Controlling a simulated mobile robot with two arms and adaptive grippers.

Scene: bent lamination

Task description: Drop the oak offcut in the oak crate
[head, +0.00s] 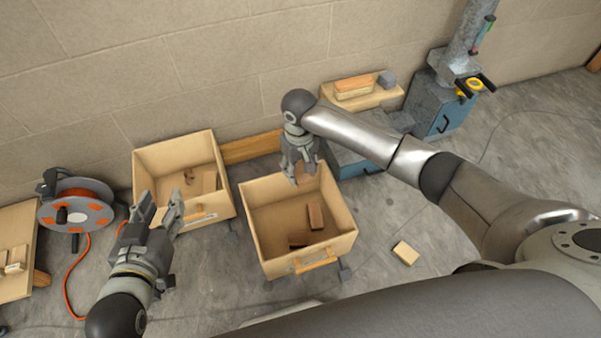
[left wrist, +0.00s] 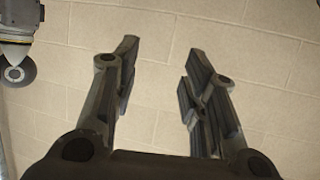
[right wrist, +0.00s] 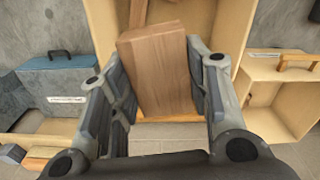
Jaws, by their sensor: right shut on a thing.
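My right gripper (head: 300,165) is shut on a brown wooden offcut (right wrist: 158,75), which also shows below the fingers in the head view (head: 303,176). It holds the offcut over the back part of the middle wooden crate (head: 282,262). That crate has darker brown pieces (head: 315,217) lying inside. Another wooden crate (head: 180,153) stands to its left with paler pieces (head: 209,181) in it. The crate labels are too small to read, so I cannot tell which crate is the oak one. My left gripper (head: 160,210) is open and empty; its fingers show apart in the left wrist view (left wrist: 160,85).
A pale block (head: 405,253) lies on the floor right of the middle crate. A cable reel (head: 76,210) with an orange cord stands at left. A wooden stand (head: 370,101) with blocks and a blue cabinet (head: 438,112) are behind at right.

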